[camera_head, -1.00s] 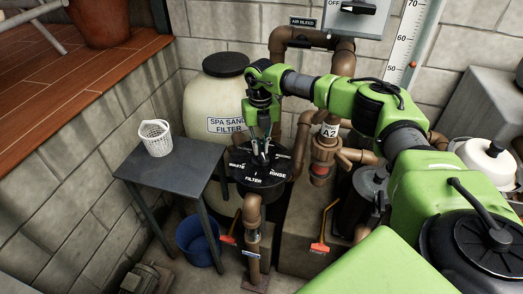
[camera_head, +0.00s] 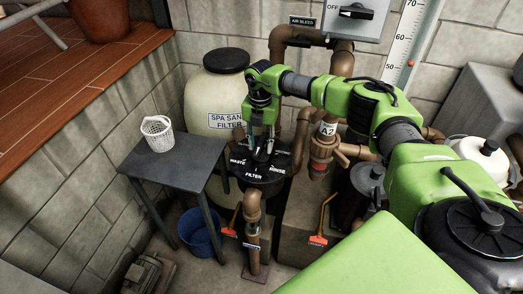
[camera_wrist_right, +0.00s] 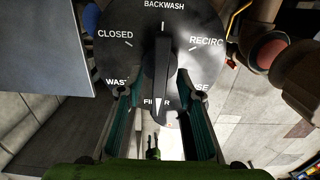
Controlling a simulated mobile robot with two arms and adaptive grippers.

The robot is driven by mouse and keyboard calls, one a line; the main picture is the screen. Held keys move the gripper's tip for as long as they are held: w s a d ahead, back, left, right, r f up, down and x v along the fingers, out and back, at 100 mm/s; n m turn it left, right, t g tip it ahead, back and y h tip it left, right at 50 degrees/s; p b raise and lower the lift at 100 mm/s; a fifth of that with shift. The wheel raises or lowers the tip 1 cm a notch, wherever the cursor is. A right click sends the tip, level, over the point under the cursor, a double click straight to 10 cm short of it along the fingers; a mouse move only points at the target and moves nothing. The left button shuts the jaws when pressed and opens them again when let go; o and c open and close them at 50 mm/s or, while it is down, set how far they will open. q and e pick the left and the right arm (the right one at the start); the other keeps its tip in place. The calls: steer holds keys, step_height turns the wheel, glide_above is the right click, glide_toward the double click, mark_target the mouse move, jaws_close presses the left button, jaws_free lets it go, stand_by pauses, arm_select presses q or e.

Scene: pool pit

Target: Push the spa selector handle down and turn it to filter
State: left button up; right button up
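The spa selector is a round black dial (camera_head: 250,182) with white labels, on brown pipework in front of the spa sand filter tank (camera_head: 211,95). In the right wrist view its black handle (camera_wrist_right: 162,62) lies across the dial between BACKWASH and FILTER. Its end with a white pointer covers the middle of the word FILTER. My right gripper (camera_head: 262,154) is over the dial, pointing down. In the wrist view its two fingers (camera_wrist_right: 160,80) stand apart on either side of the handle, with gaps visible. Whether the handle is pressed down I cannot tell. My left gripper is not in view.
A dark table (camera_head: 187,157) with a white basket (camera_head: 157,133) stands left of the dial, with a blue bucket (camera_head: 200,232) below. A brown pipe (camera_head: 253,205) rises in front of the dial. The A2 valve (camera_head: 325,150) and an orange-handled tool (camera_head: 319,239) are to the right.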

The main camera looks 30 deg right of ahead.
steer(key=shift+r, duration=0.2)
step_height(320, 180, up, 7)
steer(key=p, duration=0.5)
steer(key=shift+p, duration=0.4)
steer(key=shift+f, duration=0.1)
